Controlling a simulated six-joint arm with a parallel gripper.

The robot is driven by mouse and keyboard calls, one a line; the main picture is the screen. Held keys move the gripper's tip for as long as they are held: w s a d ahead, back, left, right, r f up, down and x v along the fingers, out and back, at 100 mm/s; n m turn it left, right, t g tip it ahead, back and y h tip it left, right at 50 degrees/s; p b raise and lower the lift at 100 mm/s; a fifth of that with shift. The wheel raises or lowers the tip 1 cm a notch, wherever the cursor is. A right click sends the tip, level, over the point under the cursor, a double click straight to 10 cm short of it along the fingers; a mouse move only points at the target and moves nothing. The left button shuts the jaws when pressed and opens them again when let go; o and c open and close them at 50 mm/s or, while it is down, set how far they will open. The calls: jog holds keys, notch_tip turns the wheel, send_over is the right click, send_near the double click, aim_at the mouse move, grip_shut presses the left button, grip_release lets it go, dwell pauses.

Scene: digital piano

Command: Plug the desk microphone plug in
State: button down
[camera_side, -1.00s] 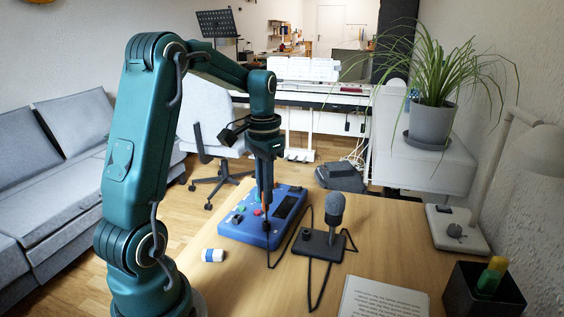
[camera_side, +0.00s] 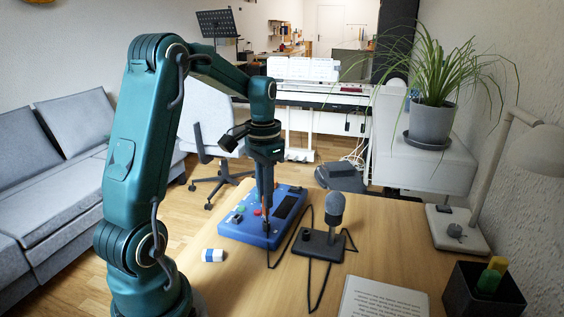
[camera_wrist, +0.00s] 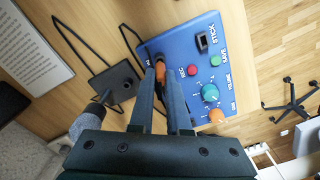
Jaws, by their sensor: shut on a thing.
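The blue box (camera_side: 240,228) lies on the desk with coloured knobs and buttons on its top; it also shows in the wrist view (camera_wrist: 215,75). The desk microphone (camera_side: 334,206) stands on its dark base to the right of the box. My gripper (camera_side: 267,226) points down over the box's near right part. In the wrist view my gripper (camera_wrist: 161,78) is shut on the orange plug (camera_wrist: 160,70), at the box's edge by a dark spot. A black cable runs from there. Fingers hide part of the plug, so I cannot tell whether its tip is inside a socket.
A printed sheet (camera_side: 383,298) and a dark pen holder (camera_side: 484,291) are at the front right. Black cable loops lie around the microphone base (camera_side: 318,246). The desk's near middle is mostly clear.

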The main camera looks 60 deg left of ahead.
jog(key=shift+f, duration=1)
jog(key=c, duration=0.8)
grip_release()
jog(key=shift+r, duration=0.1)
jog(key=shift+r, duration=2.45)
jog(key=shift+r, duration=0.1)
